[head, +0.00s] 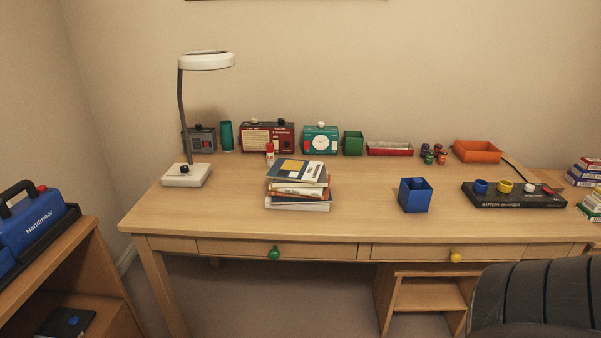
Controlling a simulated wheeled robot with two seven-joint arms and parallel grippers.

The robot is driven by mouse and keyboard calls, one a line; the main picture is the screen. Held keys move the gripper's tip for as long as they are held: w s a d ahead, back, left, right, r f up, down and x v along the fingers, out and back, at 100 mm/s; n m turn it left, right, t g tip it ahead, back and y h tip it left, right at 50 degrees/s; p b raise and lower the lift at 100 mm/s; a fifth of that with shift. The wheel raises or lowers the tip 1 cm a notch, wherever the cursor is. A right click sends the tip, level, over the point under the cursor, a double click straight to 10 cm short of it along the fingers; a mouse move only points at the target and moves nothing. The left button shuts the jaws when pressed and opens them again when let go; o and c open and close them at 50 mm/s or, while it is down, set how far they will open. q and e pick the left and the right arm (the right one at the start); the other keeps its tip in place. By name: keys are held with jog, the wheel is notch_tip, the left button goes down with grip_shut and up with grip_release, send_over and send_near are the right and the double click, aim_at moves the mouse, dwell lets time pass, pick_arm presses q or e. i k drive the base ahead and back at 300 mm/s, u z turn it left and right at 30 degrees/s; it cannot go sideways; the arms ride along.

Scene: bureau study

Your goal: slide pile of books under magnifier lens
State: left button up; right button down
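A pile of several books (297,190) lies on the wooden desk (350,214), left of its middle and near the front edge. The top book has a dark cover with white and yellow parts and sits at an angle. The magnifier (207,61) has a white round head on a thin grey arm, rising from a white square base (187,175) at the desk's left end. Its head hangs high, up and to the left of the pile. The pile is to the right of the base, apart from it. Neither of my grippers shows.
A small red-and-white bottle (270,154) stands just behind the pile. Radios, a teal clock (320,139) and small containers line the back. A blue box (415,195) and a black battery unit (514,195) are to the right. A chair (537,298) stands at front right.

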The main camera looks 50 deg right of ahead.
aim_at(294, 183)
jog(key=z, duration=0.55)
jog(key=i, duration=0.8)
jog(key=z, duration=0.65)
